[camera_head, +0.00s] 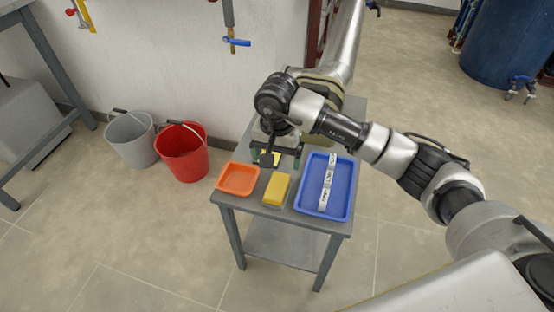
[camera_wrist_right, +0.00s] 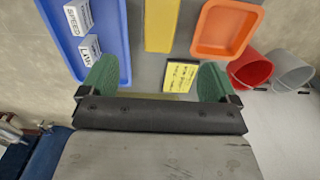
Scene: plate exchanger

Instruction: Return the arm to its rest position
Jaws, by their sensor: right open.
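My right arm comes in from the right in the head view and reaches over a small grey table (camera_head: 285,252). Its right gripper (camera_head: 276,158) hangs over the table's far part, with its green fingers apart. In the wrist view the right gripper (camera_wrist_right: 157,84) is open. A yellow note with black writing (camera_wrist_right: 180,76) shows between the fingers, nearer the right one; nothing is seen gripped. My left gripper is not in view.
On the table are an orange tray (camera_head: 237,191), a yellow block (camera_head: 276,189) and a blue tray (camera_head: 343,205) holding white labelled pieces (camera_head: 328,183). A red bucket (camera_head: 183,158) and a grey bucket (camera_head: 130,143) stand left. A blue drum (camera_head: 510,50) stands at the upper right.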

